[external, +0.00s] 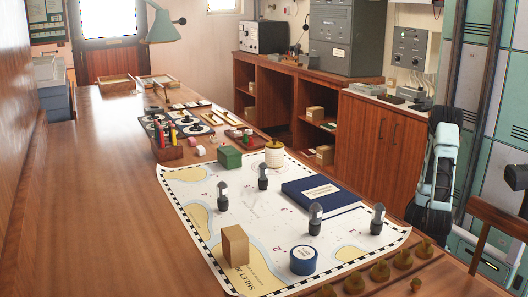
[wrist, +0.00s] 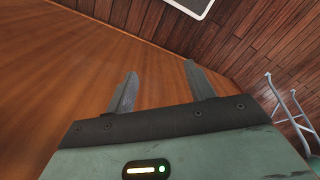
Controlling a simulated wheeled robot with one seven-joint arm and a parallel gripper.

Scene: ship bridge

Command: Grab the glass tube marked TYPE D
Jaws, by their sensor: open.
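Several small glass tubes with dark bases stand upright on the sea chart (external: 185,180). One tube stands at left (external: 222,196), one behind it (external: 263,177), one front centre (external: 315,219) and one at right (external: 377,219). Their markings are too small to read, so I cannot tell which is TYPE D. My gripper (wrist: 160,88) is open and empty in the wrist view, with no tube in sight there. In the external view my arm is at the right, beyond the table edge and apart from the tubes; its fingertips cannot be made out.
A dark blue book (external: 320,194), a tan box (external: 235,245), a blue round tin (external: 304,260), a cream jar (external: 274,154) and a green box (external: 229,157) are on or beside the chart. Brass knobs (external: 380,271) line the front right edge. The table's left side is clear.

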